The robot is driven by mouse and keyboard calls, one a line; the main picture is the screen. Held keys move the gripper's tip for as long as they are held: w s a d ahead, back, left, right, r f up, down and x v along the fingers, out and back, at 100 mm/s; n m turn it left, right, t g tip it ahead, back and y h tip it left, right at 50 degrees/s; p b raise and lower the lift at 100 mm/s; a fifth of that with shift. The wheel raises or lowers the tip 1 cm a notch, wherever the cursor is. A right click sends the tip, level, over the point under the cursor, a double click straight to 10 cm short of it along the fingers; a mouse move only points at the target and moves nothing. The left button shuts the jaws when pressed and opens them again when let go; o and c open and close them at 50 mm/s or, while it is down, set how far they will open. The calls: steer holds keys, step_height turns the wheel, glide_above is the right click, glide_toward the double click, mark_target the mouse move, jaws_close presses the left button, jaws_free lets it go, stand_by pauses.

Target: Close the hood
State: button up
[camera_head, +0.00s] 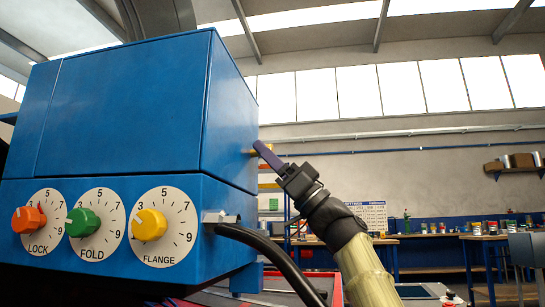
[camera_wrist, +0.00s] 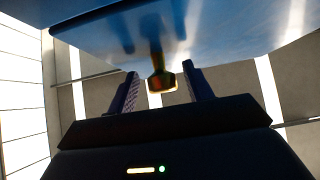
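The blue hood (camera_head: 130,105) is the upper box of the blue machine at the left in the head view. Its lower edge lies close along the top of the dial housing (camera_head: 120,262); I cannot tell whether a small gap remains. A small brass knob (camera_head: 248,151) sticks out of its right side, partly hidden by my gripper (camera_head: 264,152). In the wrist view, the brass knob (camera_wrist: 162,80) hangs from the blue surface (camera_wrist: 200,30) between my two fingers. My gripper (camera_wrist: 160,70) is open, with clear space between the knob and each finger.
Orange, green and yellow dials (camera_head: 150,225) face front on the housing. A black cable (camera_head: 270,248) leaves its right side and passes below my arm. Workbenches (camera_head: 440,237) and a wall shelf (camera_head: 513,163) stand far behind.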

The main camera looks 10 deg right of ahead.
steer(key=b+v, duration=0.6)
steer(key=v, duration=1.1)
steer(key=shift+f+b, duration=0.2)
steer(key=shift+b, duration=0.15)
steer(key=shift+d, duration=0.1)
stand_by(0.5)
